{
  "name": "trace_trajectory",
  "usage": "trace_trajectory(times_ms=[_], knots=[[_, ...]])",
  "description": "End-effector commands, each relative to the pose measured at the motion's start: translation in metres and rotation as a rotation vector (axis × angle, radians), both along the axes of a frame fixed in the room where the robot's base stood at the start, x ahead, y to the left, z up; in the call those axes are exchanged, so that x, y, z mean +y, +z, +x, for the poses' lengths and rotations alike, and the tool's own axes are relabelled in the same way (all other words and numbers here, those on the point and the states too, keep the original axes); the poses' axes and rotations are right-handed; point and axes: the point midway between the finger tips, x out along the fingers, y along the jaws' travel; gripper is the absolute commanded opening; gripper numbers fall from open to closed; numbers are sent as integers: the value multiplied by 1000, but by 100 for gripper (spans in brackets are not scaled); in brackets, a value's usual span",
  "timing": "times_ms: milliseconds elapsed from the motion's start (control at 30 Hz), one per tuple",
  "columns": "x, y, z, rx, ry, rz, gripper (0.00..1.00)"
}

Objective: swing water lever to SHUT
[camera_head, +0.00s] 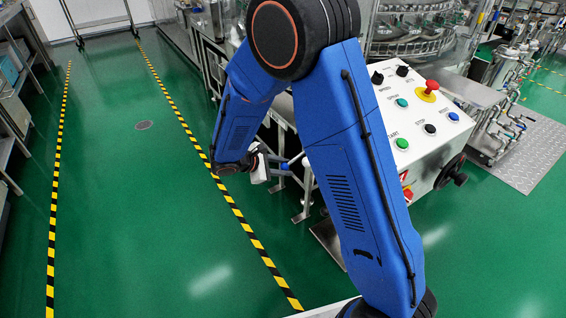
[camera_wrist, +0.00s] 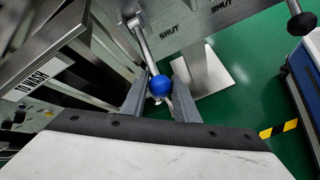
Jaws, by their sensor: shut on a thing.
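The water lever is a silver rod (camera_wrist: 145,43) ending in a blue ball knob (camera_wrist: 160,86). In the wrist view the rod runs from a pivot at the top down to the knob. My gripper (camera_wrist: 160,97) has one finger on each side and is shut on the blue knob. In the head view the blue knob (camera_head: 284,166) shows small beside my gripper (camera_head: 279,165), partly behind my arm.
A sloped control box (camera_head: 425,125) with coloured buttons stands right of my arm. Metal frame legs (camera_head: 303,200) stand close to the lever. A plate marked "TO WASH" (camera_wrist: 37,80) is at left in the wrist view. Green floor (camera_head: 120,200) with striped tape is open at left.

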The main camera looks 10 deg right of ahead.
Motion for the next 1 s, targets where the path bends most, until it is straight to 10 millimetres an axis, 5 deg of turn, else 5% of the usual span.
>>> trace_trajectory(times_ms=[200,1000], knots=[[-6,-16,1,-38,1,-131,0],[-14,-27,3,-36,-3,-120,0]])
